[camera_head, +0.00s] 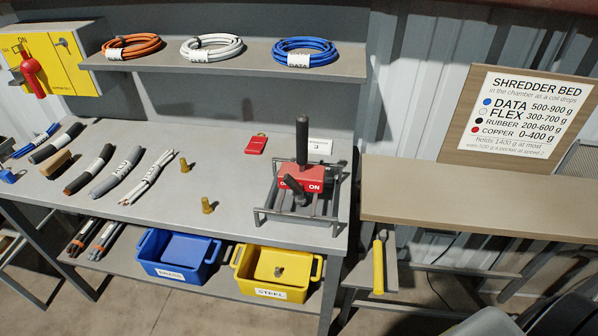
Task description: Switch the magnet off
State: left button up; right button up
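The magnet (316,187) is a red block with a tall black upright handle (302,140). It sits on a grey metal rack (327,219) at the right end of the workbench. Its front carries white lettering; "ON" is readable at the right. A short black lever (293,187) on the front lies across the label and covers part of the left lettering. I cannot tell for certain which setting the lever marks. Neither of my grippers shows in the head view.
Brass-coloured pieces (207,205), cable bundles (118,171) and a red tag (256,144) lie left of the magnet. A blue bin (178,254) and a yellow bin (246,266) stand below. A yellow switch box (50,60) hangs upper left. A bare tabletop (480,205) is at right.

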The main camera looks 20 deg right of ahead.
aim_at(295, 187)
jog(key=i+j+z, duration=0.15)
jog(key=z, duration=0.25)
jog(key=j+z, duration=0.4)
jog(key=i+j+z, duration=0.25)
jog(key=j, duration=1.1)
jog(key=j+z, duration=0.25)
jog(key=j, duration=2.4)
